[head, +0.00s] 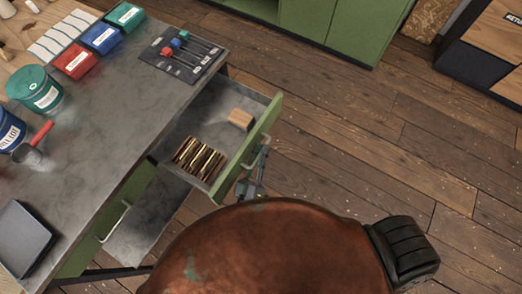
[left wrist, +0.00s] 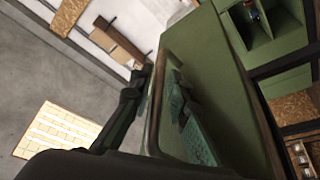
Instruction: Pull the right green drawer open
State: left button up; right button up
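The right green drawer (head: 243,150) stands well out from the workbench, its inside showing a wooden block (head: 241,119) and a row of brown slats (head: 199,158). Its bar handle (head: 262,154) is on the green front. My left gripper (head: 250,187) is at the handle's near end. In the left wrist view, my left gripper (left wrist: 160,100) has one finger on each side of the handle (left wrist: 153,125), one of them between bar and front. A gap shows between the bar and the inner finger, so it looks open around the bar. My right gripper is not in view.
A second green drawer (head: 88,255) with a handle sits under the bench at left. The grey benchtop (head: 110,110) carries bins, tubs, a scoop and a tray. Green cabinets (head: 330,28) stand at the back. Wooden floor (head: 370,150) beyond the drawer is clear.

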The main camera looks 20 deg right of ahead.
pick_arm(q)
jog(key=v, duration=0.7)
jog(key=shift+s, duration=0.15)
jog(key=shift+f, duration=0.15)
